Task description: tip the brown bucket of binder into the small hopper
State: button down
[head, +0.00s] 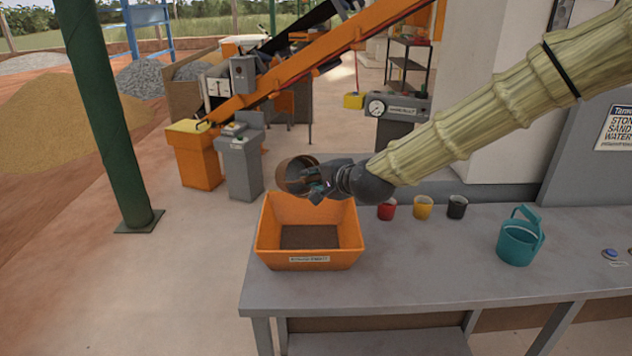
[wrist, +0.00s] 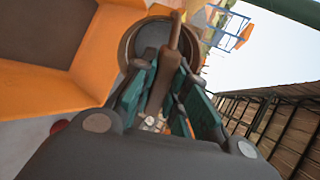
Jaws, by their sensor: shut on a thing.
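The brown bucket (head: 290,172) is in my gripper (head: 322,188) above the orange hopper. It is tilted on its side, with its open mouth facing left and toward the camera in the head view. In the wrist view my gripper (wrist: 163,95) is shut on the brown handle of the bucket (wrist: 130,50). The small orange hopper (head: 262,235) stands at the left end of the grey table, with dark brown material on its floor. Its orange wall also shows in the wrist view (wrist: 45,92). I cannot tell whether binder is left in the bucket.
A green post (head: 105,120) stands left. The table's middle is clear.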

jog(key=shift+s+d+f+t+y+b, duration=0.2)
jog(key=shift+f+t+b, duration=0.25)
jog(key=shift+b, duration=1.3)
jog(key=shift+s+d+f+t+y+b, duration=0.1)
jog(key=shift+s+f+t+y+b, duration=0.3)
jog(key=shift+b, duration=1.3)
jog(key=shift+s+d+f+t+y+b, duration=0.15)
jog(key=shift+f+t+b, duration=0.35)
jog(key=shift+b, duration=1.25)
jog(key=shift+s+d+f+t+y+b, duration=0.2)
jog(key=shift+s+f+t+y+b, duration=0.3)
jog(key=shift+b, duration=2.15)
jog(key=shift+s+d+f+t+y+b, duration=0.2)
jog(key=shift+f+t+b, duration=0.45)
jog(key=shift+b, duration=1.95)
jog(key=shift+b, duration=0.75)
